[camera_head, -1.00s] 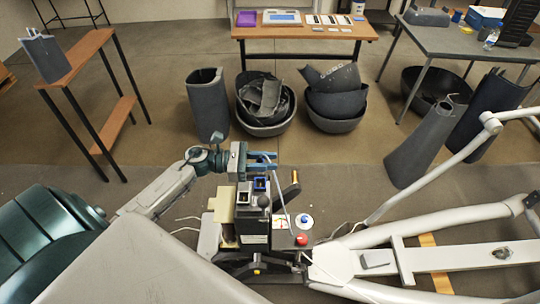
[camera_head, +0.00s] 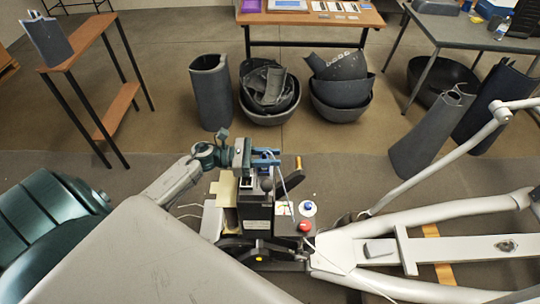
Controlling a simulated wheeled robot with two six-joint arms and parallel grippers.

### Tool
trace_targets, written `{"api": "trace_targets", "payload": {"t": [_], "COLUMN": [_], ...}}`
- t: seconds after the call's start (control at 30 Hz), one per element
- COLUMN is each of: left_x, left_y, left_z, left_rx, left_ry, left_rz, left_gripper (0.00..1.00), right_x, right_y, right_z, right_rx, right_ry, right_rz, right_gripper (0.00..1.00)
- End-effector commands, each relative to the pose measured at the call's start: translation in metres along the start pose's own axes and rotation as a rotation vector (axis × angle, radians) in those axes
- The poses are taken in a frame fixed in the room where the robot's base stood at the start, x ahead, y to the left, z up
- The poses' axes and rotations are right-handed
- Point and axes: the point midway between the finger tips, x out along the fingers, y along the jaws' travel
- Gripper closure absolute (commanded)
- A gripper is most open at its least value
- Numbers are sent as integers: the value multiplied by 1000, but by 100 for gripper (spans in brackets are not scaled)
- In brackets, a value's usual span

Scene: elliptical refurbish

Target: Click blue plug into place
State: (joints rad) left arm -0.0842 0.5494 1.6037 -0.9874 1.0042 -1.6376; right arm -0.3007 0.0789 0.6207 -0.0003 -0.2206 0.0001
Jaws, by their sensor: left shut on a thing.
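My left gripper (camera_head: 266,157) reaches in from the left, at the upper end of the dark console (camera_head: 257,213). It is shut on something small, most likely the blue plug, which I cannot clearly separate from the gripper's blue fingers. A thin pale cable (camera_head: 287,186) runs down from beside the fingers. One blue-rimmed socket (camera_head: 247,182) shows on top of the console, just below the gripper. The spot to its right is covered by the gripper, so I cannot tell whether the plug touches a socket. My right gripper is out of view.
Beside the console are a red button (camera_head: 305,226), a blue-and-white knob (camera_head: 308,208) and an upright orange-tipped lever (camera_head: 298,163). A beige block (camera_head: 224,189) stands at its left. A pale tubular frame (camera_head: 440,235) fills the right. Grey bins (camera_head: 268,112) stand on the floor behind.

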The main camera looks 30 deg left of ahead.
Motion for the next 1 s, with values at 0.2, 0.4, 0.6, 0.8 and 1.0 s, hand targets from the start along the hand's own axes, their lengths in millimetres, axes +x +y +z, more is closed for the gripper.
{"api": "trace_targets", "payload": {"t": [0.2, 0.4, 0.6, 0.8, 1.0], "left_x": [0, 0, 0, -1, -1], "left_y": [0, 0, 0, 0, 0], "left_z": [0, 0, -1, -1, 0], "left_rx": [0, 0, 0, 0, 0], "left_ry": [0, 0, 0, 0, 0], "left_rz": [0, 0, 0, -1, -1], "left_gripper": [98, 98, 98, 98, 98], "right_x": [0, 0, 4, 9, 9], "right_y": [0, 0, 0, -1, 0], "right_z": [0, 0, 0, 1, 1], "right_rx": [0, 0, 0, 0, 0], "right_ry": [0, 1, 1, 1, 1], "right_rz": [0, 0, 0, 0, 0], "right_gripper": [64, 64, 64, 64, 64]}}
